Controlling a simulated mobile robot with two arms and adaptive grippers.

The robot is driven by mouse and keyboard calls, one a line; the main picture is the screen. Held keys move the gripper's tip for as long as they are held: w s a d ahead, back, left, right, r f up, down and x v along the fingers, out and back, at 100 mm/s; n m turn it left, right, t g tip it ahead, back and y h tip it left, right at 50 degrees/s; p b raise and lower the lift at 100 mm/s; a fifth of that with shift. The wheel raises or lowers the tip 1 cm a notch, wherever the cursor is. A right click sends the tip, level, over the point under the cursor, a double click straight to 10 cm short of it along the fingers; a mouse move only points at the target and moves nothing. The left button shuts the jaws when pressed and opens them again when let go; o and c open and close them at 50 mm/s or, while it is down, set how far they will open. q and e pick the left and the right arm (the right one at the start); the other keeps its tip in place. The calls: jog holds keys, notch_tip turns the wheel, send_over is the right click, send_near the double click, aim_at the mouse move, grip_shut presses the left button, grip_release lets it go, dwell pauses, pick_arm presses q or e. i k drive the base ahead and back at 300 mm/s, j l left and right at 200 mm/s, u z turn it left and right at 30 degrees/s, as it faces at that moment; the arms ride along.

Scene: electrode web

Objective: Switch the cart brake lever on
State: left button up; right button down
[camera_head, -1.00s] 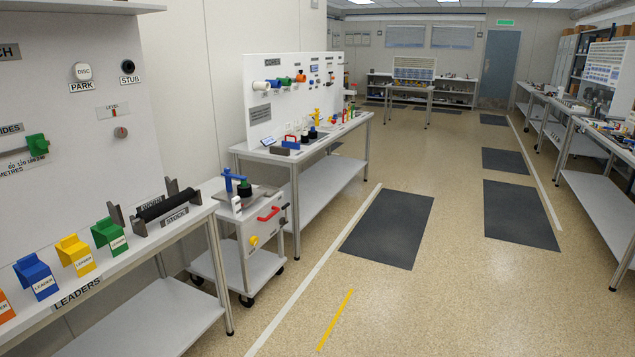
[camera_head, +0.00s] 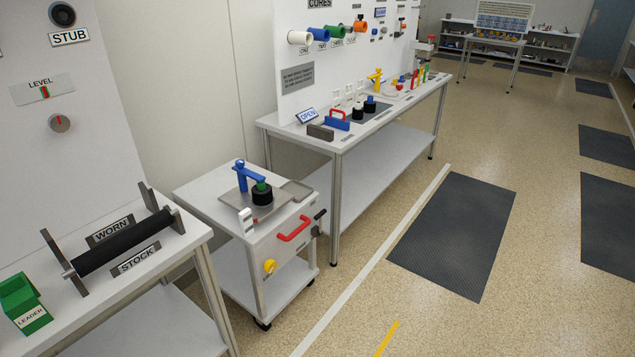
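The white cart (camera_head: 222,185) stands between the two benches, left of the middle of the view. Its front panel carries a red handle (camera_head: 294,231), a yellow knob (camera_head: 270,267) and a small dark lever (camera_head: 319,220) near the right edge. I cannot tell for certain which of these is the brake lever, nor its setting. On the cart top are a blue arm (camera_head: 241,177) and a black roll with a green core (camera_head: 262,194) on a grey plate. Neither of my grippers is in view.
A bench with a black roller (camera_head: 122,244) and a green leader box (camera_head: 24,303) is at the left. A bench (camera_head: 380,128) with a pegged panel stands behind the cart. The floor (camera_head: 375,215) right of the cart is clear, with a dark mat (camera_head: 455,235).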

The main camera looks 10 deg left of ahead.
aim_at(319, 216)
jog(key=i+l+u, duration=0.15)
jog(key=i+u, duration=0.3)
jog(key=i+l+u, duration=0.4)
jog(key=i, duration=0.15)
jog(key=i+l+u, duration=0.45)
